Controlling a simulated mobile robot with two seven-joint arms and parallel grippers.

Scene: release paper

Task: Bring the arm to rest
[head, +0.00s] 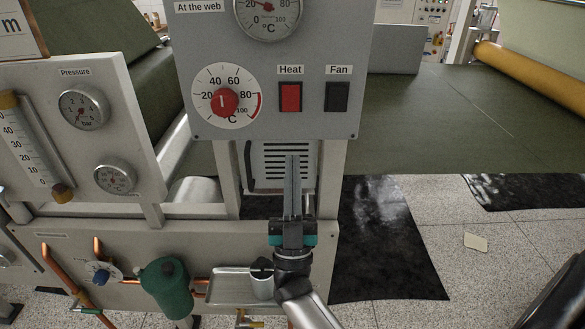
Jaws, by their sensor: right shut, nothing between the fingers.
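My right gripper (292,162) is in the middle of the head view, in front of a vented grey box below the control panel. Its long fingers point up and are shut with nothing between them. My right arm comes in from the bottom, just right of the middle. The fingers overlap the vent slots in the picture; I cannot tell whether they touch the box. My left gripper is not in view.
The control panel (212,60) above has a red dial (225,102), a red Heat switch (290,97) and a dark Fan switch (337,97). A gauge panel (130,150) stands left. A green canister (165,285) and a small tray (228,286) are low.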

